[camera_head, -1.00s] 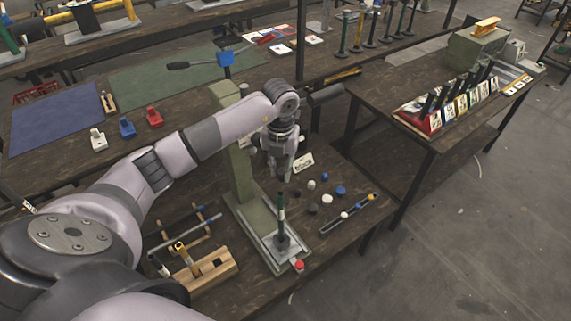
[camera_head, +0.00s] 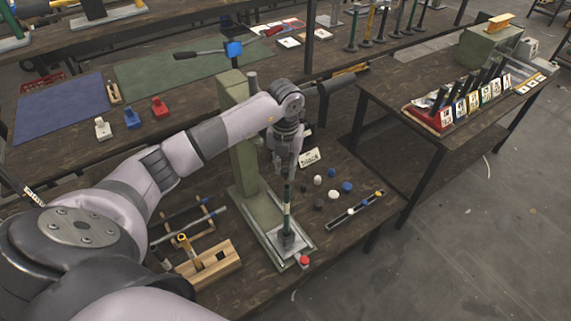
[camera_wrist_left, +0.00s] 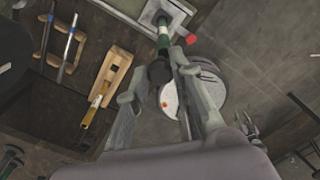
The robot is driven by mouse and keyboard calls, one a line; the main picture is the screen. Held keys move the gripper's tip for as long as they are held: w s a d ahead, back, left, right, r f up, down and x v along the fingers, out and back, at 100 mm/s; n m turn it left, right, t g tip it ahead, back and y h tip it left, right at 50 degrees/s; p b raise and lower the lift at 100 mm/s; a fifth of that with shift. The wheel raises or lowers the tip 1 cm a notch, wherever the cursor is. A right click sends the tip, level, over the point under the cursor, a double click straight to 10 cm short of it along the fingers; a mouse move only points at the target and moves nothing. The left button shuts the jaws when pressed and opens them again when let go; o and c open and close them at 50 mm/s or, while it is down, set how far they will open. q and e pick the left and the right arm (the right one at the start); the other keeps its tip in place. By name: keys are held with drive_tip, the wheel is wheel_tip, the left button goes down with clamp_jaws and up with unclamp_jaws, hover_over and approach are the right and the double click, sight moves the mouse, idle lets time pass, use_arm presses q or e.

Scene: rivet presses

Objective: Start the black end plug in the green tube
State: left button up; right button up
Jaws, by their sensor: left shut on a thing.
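The green tube (camera_head: 288,213), banded with white, stands upright on the pale base plate of the green press; it also shows in the left wrist view (camera_wrist_left: 163,38). My left gripper (camera_head: 285,169) points down directly over the tube's top end. In the left wrist view its fingers (camera_wrist_left: 158,76) are closed on the black end plug (camera_wrist_left: 158,71). The plug lines up with the near end of the tube there. I cannot tell whether the plug touches or enters the tube; the fingers hide it in the head view. My right gripper is not in view.
The green press column (camera_head: 243,155) stands close behind the tube. A red button (camera_head: 304,260) is at the plate's front corner. Loose plugs (camera_head: 333,195) and a "black" card (camera_head: 309,157) lie to the right. A wooden block (camera_head: 210,264) stands left of the plate.

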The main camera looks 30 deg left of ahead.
sight(287, 171)
use_arm(q)
drive_tip(key=shift+s+d+f+b, duration=0.1)
drive_tip(key=shift+d+f+b, duration=0.1)
drive_tip(key=shift+f, duration=0.25)
drive_tip(key=shift+d+f+b, duration=0.1)
drive_tip(key=shift+f+b, duration=0.1)
drive_tip(key=shift+f, duration=0.25)
drive_tip(key=shift+a, duration=0.1)
idle(0.3)
drive_tip(key=shift+f, duration=0.25)
idle(0.6)
drive_tip(key=shift+f+b, duration=0.95)
drive_tip(key=shift+f, duration=0.05)
drive_tip(key=o, duration=0.8)
drive_tip(key=shift+o, duration=0.2)
drive_tip(key=shift+r, duration=0.1)
